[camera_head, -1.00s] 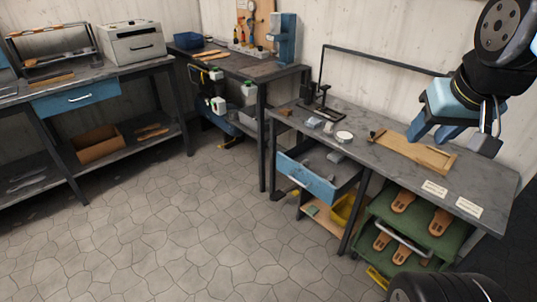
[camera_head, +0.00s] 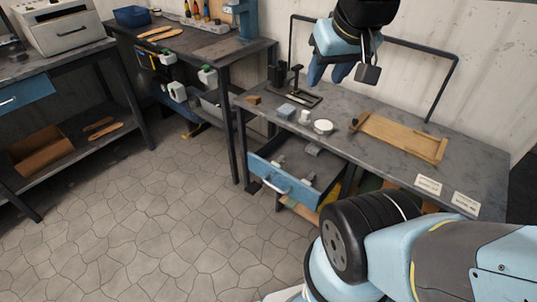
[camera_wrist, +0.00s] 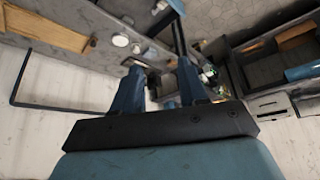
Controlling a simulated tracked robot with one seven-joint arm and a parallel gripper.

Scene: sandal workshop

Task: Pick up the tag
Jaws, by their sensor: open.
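Two white printed cards lie flat near the front right edge of the grey workbench (camera_head: 390,165), a left card (camera_head: 428,185) and a right card (camera_head: 466,203). I cannot tell whether either is the tag; no other thing is clearly a tag. My gripper (camera_head: 329,78) is open and empty, with blue fingers pointing down, and appears above the back of the bench, to the left of the cards. In the wrist view the open fingers (camera_wrist: 160,68) show with nothing between them, and the cards cannot be made out.
A wooden tray (camera_head: 398,142) lies on the bench, with a round white dish (camera_head: 322,127), small blocks and a black stand (camera_head: 297,88) to its left. A dark rail frame (camera_head: 440,88) rises behind. A blue drawer (camera_head: 290,186) is pulled out at the front.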

